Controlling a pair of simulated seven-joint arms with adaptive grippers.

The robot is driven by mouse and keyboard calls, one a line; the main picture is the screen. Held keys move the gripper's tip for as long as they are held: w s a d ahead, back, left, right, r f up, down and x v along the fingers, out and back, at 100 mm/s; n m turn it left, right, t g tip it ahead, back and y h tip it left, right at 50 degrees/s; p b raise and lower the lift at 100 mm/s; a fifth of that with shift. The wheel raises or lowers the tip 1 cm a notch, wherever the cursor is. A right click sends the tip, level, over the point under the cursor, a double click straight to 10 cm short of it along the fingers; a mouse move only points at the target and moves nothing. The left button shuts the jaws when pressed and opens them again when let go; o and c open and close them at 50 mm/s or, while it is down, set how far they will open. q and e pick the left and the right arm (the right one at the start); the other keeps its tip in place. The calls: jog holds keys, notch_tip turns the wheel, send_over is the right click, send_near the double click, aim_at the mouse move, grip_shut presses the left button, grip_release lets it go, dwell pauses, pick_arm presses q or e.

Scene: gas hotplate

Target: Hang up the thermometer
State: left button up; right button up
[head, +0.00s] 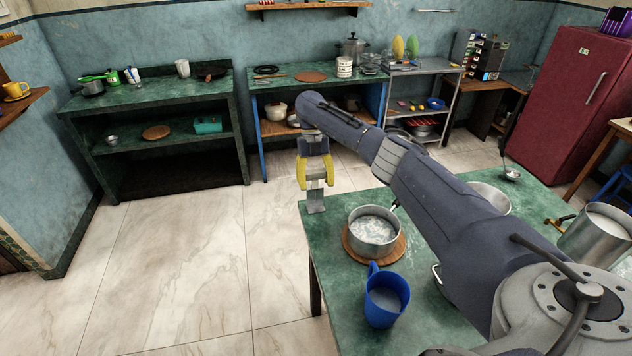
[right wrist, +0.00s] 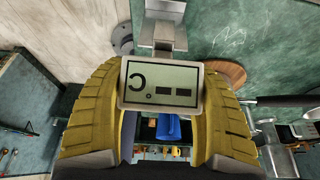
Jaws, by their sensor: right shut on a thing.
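The thermometer (right wrist: 162,85) has a grey body with a rectangular display showing a C, a degree ring and dashes. A metal clip-like piece (right wrist: 163,30) extends from it. My right gripper (head: 315,172) is shut on the thermometer, its yellow fingers on either side of the display in the right wrist view. In the head view the thermometer's metal part (head: 316,200) hangs below the fingertips, by the table's far left corner. A metal pot (head: 373,225) with pale liquid stands right of it, apart from it. My left gripper is not in view.
The pot sits on a round wooden board (head: 352,250) on the green table (head: 335,292). A blue mug (head: 385,300) stands in front. A larger metal pot (head: 597,235) is at the right. Open floor (head: 190,270) lies left of the table.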

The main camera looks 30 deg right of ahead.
jog(key=shift+f, duration=0.1)
jog(key=shift+c, duration=1.1)
jog(key=o, duration=1.3)
jog(key=shift+o, duration=0.2)
jog(key=v, duration=1.2)
